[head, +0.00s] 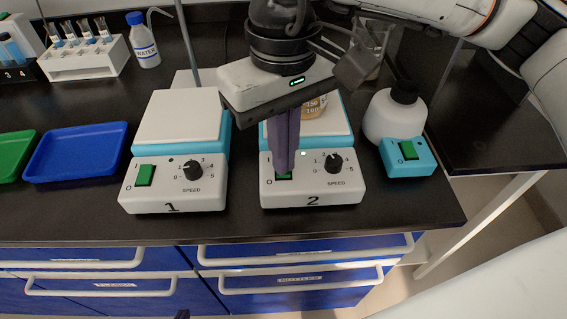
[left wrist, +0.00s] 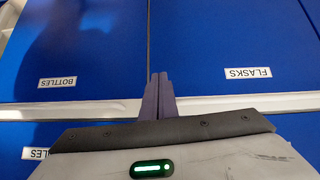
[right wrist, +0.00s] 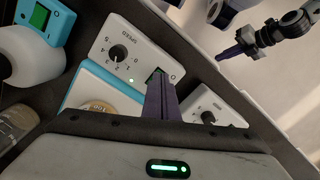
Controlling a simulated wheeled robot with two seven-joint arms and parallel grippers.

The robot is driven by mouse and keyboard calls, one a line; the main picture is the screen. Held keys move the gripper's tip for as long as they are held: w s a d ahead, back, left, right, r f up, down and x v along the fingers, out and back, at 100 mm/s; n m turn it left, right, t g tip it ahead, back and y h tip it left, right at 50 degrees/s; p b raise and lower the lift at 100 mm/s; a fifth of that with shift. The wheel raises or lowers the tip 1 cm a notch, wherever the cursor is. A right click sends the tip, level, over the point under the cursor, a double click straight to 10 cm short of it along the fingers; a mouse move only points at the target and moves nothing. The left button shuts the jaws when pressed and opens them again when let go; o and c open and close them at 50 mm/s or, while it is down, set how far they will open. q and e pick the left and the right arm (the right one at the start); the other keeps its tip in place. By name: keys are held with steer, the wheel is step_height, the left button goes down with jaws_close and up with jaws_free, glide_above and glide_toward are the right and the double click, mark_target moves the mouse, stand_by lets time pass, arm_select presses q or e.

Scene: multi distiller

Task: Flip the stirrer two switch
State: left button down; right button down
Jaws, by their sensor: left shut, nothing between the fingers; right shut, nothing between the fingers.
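Stirrer two (head: 312,195) is a white and light-blue hotplate marked 2, with a black speed knob (head: 333,162) and a green switch (head: 284,177) on its front panel. My right gripper (head: 283,170) is shut and empty, its purple fingertips at the switch and hiding most of it. In the right wrist view the fingertips (right wrist: 159,82) overlap the green switch (right wrist: 155,74); I cannot tell whether they touch. The small panel light (right wrist: 131,79) looks lit. My left gripper (left wrist: 158,80) is shut and empty in front of the blue drawers; only its tip shows in the head view (head: 182,314).
Stirrer one (head: 171,199) stands to the left, with its own green switch (head: 145,175). A white bottle (head: 395,117) and a small blue box with a green switch (head: 408,165) stand to the right. A blue tray (head: 76,153), tube racks and a water bottle (head: 143,40) are further left.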

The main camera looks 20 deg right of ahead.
steer(key=shift+f+b, duration=0.45)
steer(key=shift+r, duration=0.1)
step_height(320, 180, up, 7)
steer(key=p, duration=0.4)
stand_by(0.6)
stand_by(0.4)
